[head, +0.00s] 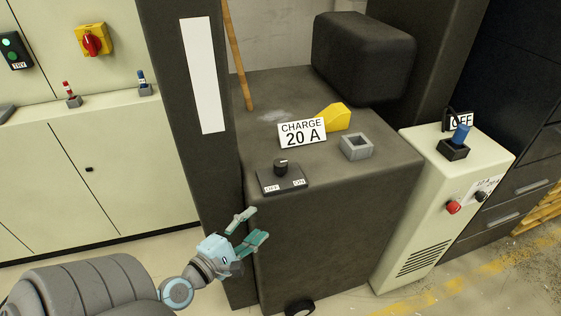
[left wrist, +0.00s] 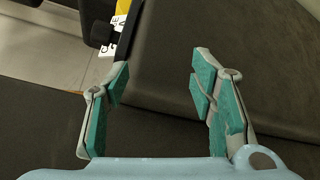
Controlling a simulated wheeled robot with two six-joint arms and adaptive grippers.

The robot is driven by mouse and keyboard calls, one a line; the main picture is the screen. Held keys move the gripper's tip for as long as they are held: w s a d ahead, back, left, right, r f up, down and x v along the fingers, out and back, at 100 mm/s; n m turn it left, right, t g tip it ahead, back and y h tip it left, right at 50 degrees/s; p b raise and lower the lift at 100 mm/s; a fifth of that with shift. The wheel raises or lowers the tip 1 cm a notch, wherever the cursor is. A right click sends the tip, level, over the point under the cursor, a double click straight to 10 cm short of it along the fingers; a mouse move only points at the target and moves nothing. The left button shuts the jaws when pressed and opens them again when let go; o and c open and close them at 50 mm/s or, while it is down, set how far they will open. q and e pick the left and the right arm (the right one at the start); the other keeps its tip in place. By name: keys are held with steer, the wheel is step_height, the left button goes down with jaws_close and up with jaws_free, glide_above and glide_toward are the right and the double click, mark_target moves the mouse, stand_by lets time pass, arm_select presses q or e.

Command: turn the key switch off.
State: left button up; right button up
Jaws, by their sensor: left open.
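The key switch is a black knob (head: 281,167) on a dark box (head: 283,182) with an OFF label at its left and an ON label at its right. It sits at the front left of the dark machine's top. Which way the knob points is too small to tell. My left gripper (head: 259,223) is open and empty, in front of and below the switch box, apart from it. In the left wrist view its two teal-padded fingers (left wrist: 158,82) stand wide apart, with dark parts of the machine at upper left. My right gripper is not in view.
A "CHARGE 20 A" sign (head: 302,133), a yellow piece (head: 336,116) and a grey square holder (head: 356,146) stand behind the switch. A dark post (head: 179,160) rises left of it. A pale cabinet (head: 425,195) with a blue switch (head: 461,133) stands at right.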

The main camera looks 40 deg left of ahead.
mark_target(277, 168)
arm_select(q)
step_height(277, 168, up, 8)
steer(key=w+n+t+y, duration=0.1)
steer(key=n+y, duration=0.2)
steer(key=n, duration=1.2)
steer(key=w+a, duration=0.1)
steer(key=w, duration=0.3)
steer(key=w+p, duration=0.1)
steer(key=w, duration=0.4)
steer(key=w+a+p, duration=0.1)
steer(key=w, duration=0.4)
steer(key=shift+a, duration=0.35)
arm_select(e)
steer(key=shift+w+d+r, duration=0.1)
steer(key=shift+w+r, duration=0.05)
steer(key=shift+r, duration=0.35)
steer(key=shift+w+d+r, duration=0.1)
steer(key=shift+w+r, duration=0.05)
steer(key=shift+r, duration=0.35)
arm_select(q)
steer(key=shift+c, duration=0.2)
steer(key=c, duration=1.1)
steer(key=shift+r+n, duration=0.1)
steer(key=shift+n, duration=0.2)
steer(key=shift+c, duration=0.2)
